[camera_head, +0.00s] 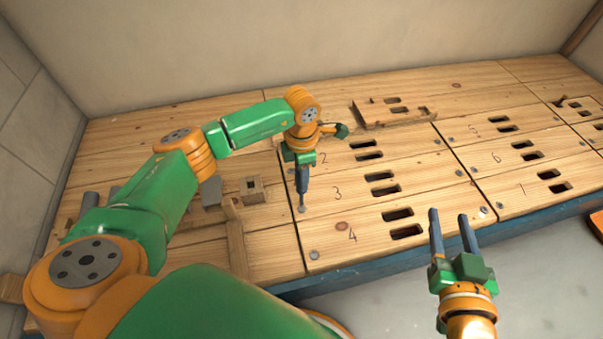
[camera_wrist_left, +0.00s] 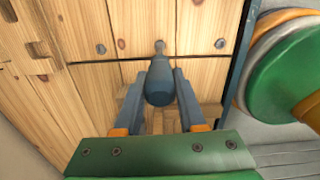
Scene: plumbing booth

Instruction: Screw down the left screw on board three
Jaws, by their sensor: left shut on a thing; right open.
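My left gripper (camera_head: 302,180) points down over the left end of board three (camera_head: 338,206), which is marked 3. It is shut on a blue-grey screwdriver, whose handle (camera_wrist_left: 158,85) shows between the fingers in the left wrist view. The tool's lower end meets or hovers just over the left screw (camera_head: 301,209) of board three; the exact contact is too small to tell. My right gripper (camera_head: 451,232) is open and empty, in front of the table's edge on the right.
Board four (camera_head: 370,238) lies nearer the front edge, with a screw (camera_head: 314,255) at its left. Slotted boards 5 to 7 stand right. Loose wooden pieces (camera_head: 253,190) lie left of the boards, and a wooden block (camera_head: 385,110) lies behind them.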

